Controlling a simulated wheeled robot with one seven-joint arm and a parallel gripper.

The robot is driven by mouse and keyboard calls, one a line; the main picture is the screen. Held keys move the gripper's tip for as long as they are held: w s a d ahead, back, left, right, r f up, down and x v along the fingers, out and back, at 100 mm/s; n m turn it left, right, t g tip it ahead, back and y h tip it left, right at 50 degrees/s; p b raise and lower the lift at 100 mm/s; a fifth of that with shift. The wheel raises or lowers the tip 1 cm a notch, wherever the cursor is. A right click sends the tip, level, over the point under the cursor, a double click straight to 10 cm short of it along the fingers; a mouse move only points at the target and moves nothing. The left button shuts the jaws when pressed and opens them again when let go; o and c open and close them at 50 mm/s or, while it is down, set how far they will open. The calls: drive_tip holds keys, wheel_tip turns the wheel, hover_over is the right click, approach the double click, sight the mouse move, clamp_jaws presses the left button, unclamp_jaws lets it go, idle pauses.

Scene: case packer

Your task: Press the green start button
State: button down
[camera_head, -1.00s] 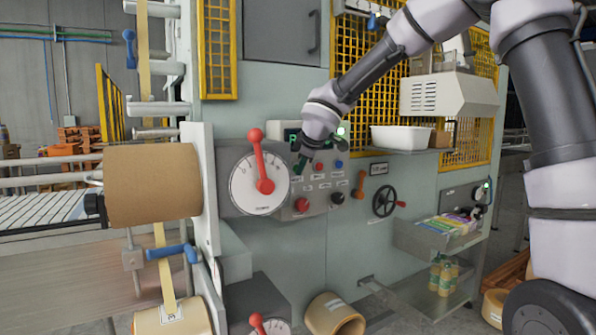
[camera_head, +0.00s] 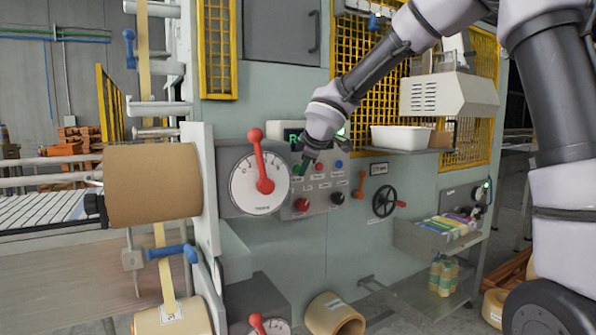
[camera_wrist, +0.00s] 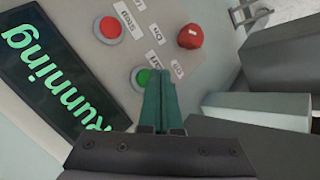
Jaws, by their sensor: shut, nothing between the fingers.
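The green start button (camera_wrist: 141,78) sits in a pale ring on the control panel in the wrist view, partly covered by my fingers. In the head view, a small green spot (camera_head: 296,169) shows at the panel's left side beside my gripper. My gripper (camera_wrist: 161,72) has its two teal fingers shut together and empty. Its tips overlap the button's right edge in the wrist view; I cannot tell whether they touch it. In the head view, my gripper (camera_head: 304,170) is in front of the panel. The dark display (camera_wrist: 58,70) reads "Running" in green letters.
Near the green button are a red button (camera_wrist: 109,28) and a red mushroom knob (camera_wrist: 193,37). In the head view, a red-handled dial (camera_head: 259,184) stands left of the panel. A white tray (camera_head: 400,138) and a black handwheel (camera_head: 384,203) are to the right.

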drive_tip(key=shift+s+d, duration=0.7)
drive_tip(key=shift+s, duration=0.35)
drive_tip(key=shift+s+d, duration=0.7)
drive_tip(key=shift+s, duration=0.35)
drive_tip(key=s+d+r+m+h, duration=0.25)
drive_tip(key=s+d+m, duration=0.2)
drive_tip(key=d, duration=0.45)
drive_tip(key=s+d+r+m+h, duration=0.2)
drive_tip(key=s+d+r+m, duration=0.15)
drive_tip(key=d+m, duration=0.45)
drive_tip(key=s+d+m+y, duration=0.1)
drive_tip(key=s+d+m, duration=0.3)
drive_tip(key=s, duration=0.4)
drive_tip(key=s+d+m+g+y, duration=0.1)
drive_tip(key=s+d+m, duration=0.3)
drive_tip(key=s, duration=0.5)
drive_tip(key=shift+d+y, duration=0.55)
drive_tip(key=shift+d, duration=0.1)
drive_tip(key=shift+m, duration=0.25)
